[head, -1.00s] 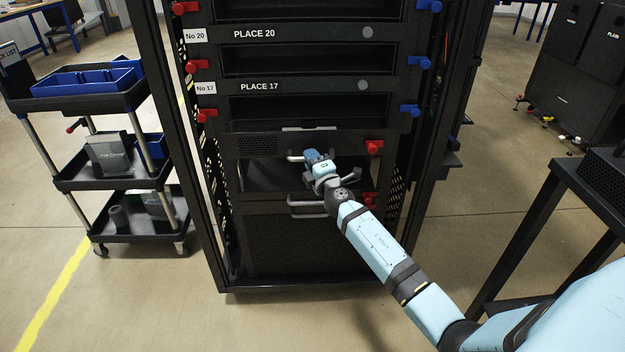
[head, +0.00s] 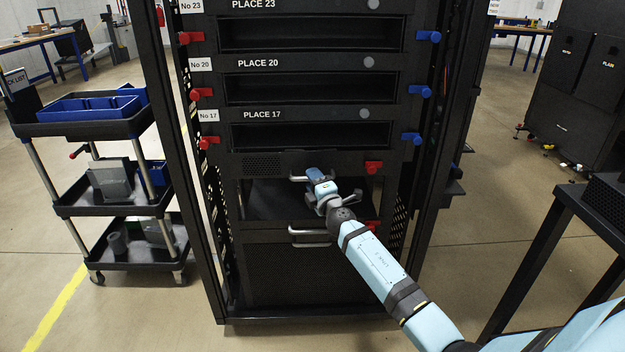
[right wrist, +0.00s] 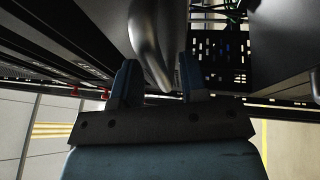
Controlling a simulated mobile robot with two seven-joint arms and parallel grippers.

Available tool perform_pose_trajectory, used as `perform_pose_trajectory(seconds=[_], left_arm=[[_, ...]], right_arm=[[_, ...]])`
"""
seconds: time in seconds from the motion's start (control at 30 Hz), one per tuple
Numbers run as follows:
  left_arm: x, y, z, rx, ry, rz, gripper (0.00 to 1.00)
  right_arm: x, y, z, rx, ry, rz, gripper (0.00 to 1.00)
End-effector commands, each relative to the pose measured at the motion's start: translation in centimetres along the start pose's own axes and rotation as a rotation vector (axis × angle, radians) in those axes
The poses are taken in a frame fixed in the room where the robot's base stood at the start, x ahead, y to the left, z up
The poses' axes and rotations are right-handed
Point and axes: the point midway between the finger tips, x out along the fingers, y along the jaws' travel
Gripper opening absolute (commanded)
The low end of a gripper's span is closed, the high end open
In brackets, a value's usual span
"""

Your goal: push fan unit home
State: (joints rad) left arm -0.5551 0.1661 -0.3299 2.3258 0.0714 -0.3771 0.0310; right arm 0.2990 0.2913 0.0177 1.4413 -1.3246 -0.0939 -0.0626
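The fan unit appears to be the dark front panel (head: 262,165) just below PLACE 17 in the rack, with a metal handle (head: 297,179). My right gripper (head: 312,174) is at this handle in the head view and covers part of it. In the right wrist view the curved metal handle (right wrist: 150,45) passes between the two fingers of my right gripper (right wrist: 158,82). The fingers stand apart, with a gap showing at the left finger; contact on the right finger is unclear. How far in the unit sits is hard to tell. My left gripper is not in view.
The rack has empty slots above, with red latches (head: 373,167) and blue latches (head: 411,138) at its sides. Another handle (head: 308,232) sits below. A cart (head: 100,205) with bins stands left, a dark table (head: 560,215) right.

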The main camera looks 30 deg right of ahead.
Motion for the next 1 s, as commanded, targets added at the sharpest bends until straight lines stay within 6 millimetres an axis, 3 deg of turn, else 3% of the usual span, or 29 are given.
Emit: perform_pose_trajectory(seconds=[0.5, 0.7, 1.0], left_arm=[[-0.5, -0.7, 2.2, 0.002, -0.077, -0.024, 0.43], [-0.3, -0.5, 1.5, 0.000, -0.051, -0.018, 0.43], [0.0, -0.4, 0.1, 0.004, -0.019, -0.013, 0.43]], right_arm=[[-10.7, -0.1, 0.0, 0.001, 0.000, -0.002, 0.40], [-12.8, 0.0, -0.1, 0.002, 0.001, -0.001, 0.40], [-13.1, 0.0, 0.0, 0.001, 0.000, 0.000, 0.40]])
